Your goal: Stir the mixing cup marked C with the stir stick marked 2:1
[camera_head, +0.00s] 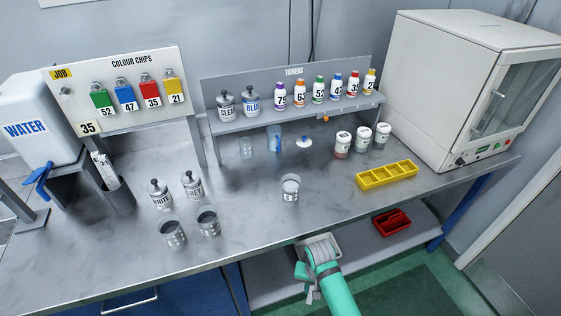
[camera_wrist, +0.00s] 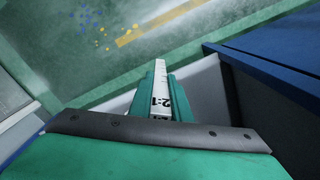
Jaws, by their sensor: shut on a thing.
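My gripper (camera_head: 312,296) is low in front of the bench, below the worktop edge. It is shut on a white stir stick (camera_wrist: 161,92) marked 2:1, which points away from the fingers in the wrist view. In the head view the stick cannot be made out clearly. A clear mixing cup (camera_head: 290,188) stands alone at the middle of the bench, and two darker cups (camera_head: 172,234) (camera_head: 208,222) stand at the front left. Their markings are too small to read for certain. All three are apart from my gripper.
A yellow divided tray (camera_head: 386,175) lies right of the middle cup. Two tins (camera_head: 159,194) (camera_head: 192,185) stand behind the front-left cups. A dark holder (camera_head: 118,194) contains strips. The bench front centre is clear.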

